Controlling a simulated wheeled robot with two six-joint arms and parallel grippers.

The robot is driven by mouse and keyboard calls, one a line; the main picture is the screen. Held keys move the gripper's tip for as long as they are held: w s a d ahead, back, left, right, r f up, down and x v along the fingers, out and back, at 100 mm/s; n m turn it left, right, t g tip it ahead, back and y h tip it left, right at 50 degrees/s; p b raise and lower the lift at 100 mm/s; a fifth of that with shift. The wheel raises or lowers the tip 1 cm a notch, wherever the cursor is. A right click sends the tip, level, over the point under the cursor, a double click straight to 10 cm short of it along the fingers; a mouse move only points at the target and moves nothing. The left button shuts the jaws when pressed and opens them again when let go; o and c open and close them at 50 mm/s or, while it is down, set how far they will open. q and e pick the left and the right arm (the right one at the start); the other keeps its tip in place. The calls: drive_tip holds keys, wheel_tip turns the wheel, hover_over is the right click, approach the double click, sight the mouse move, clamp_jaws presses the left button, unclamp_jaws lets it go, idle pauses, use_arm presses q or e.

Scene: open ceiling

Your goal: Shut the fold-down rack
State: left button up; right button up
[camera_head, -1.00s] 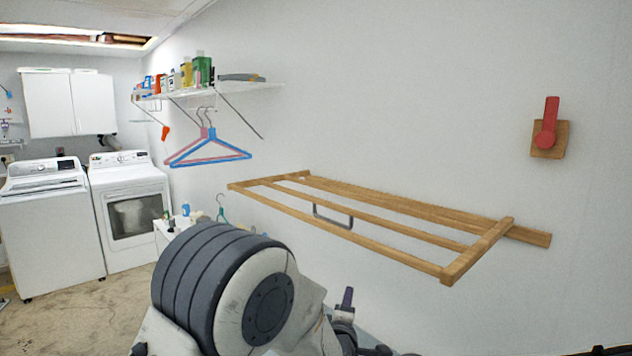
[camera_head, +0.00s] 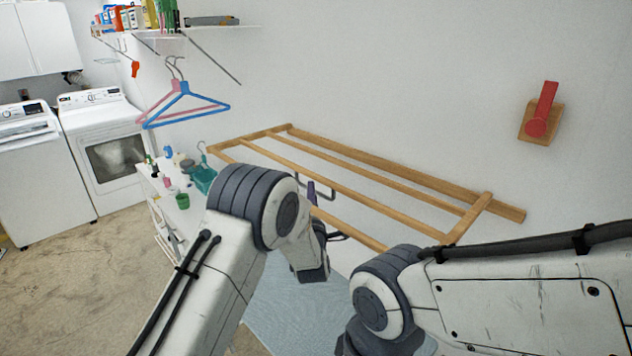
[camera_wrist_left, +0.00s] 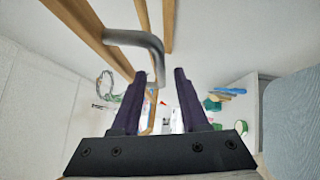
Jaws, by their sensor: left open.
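The wooden fold-down rack (camera_head: 345,191) stands out from the wall, its slatted frame roughly level. A grey U-shaped handle (camera_head: 329,192) hangs under it, partly hidden by my left arm. My left gripper (camera_head: 318,205) is below the rack beside the handle, partly hidden by its own arm. In the left wrist view the dark purple fingers of my left gripper (camera_wrist_left: 159,74) are apart and empty. The handle (camera_wrist_left: 152,42) is just ahead of the fingertips there, and the rack's bars (camera_wrist_left: 98,38) pass beyond. My right arm's links show at the lower right, but its gripper does not.
A red lever (camera_head: 542,108) on a wooden plate is on the wall at right. Pink and blue hangers (camera_head: 183,104) hang from a wall shelf (camera_head: 215,32). A low white shelf with small items stands left of my left arm. A washer (camera_head: 38,180) and dryer (camera_head: 105,150) stand at left.

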use_arm(q)
drive_tip(key=shift+w+r+p, duration=0.15)
drive_tip(key=shift+w+p, duration=0.25)
drive_tip(key=shift+w, duration=0.95)
drive_tip(key=shift+c, duration=0.3)
clamp_jaws()
